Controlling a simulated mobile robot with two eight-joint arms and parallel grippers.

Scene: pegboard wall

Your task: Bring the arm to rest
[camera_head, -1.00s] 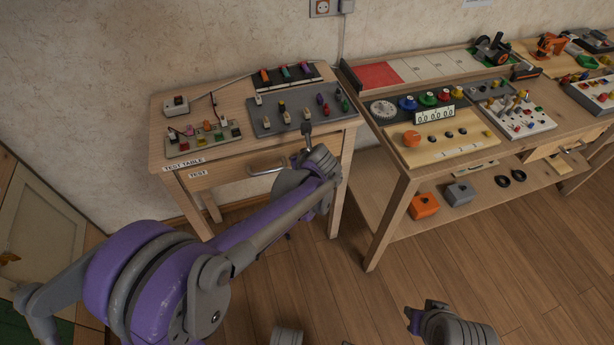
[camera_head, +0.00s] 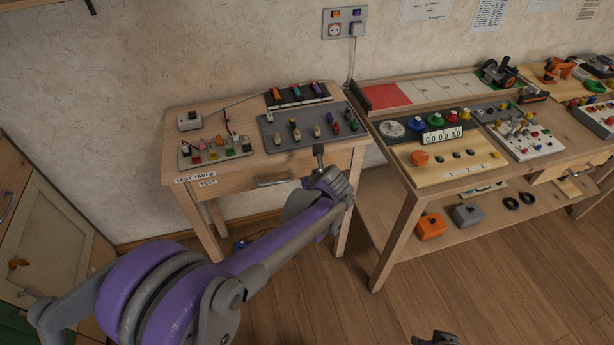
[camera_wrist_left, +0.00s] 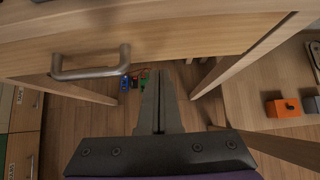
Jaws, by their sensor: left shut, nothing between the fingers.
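My left arm crosses the head view from the lower left. Its gripper (camera_head: 318,152) is at the front edge of the test table (camera_head: 202,190), right of the drawer handle (camera_head: 275,180). In the left wrist view the two fingers (camera_wrist_left: 161,75) lie together, shut and empty, below the drawer front (camera_wrist_left: 190,40) and right of its metal handle (camera_wrist_left: 92,70). A small dark grey part of what looks like my right gripper (camera_head: 436,339) shows at the bottom edge of the head view; its jaws cannot be made out.
The test table carries a grey switch panel (camera_head: 300,140) and a small button strip (camera_head: 215,153). A long workbench (camera_head: 400,215) stands to the right, with an orange box (camera_head: 431,226) on its lower shelf. A cabinet (camera_head: 45,235) is at the left. Floor in front is open.

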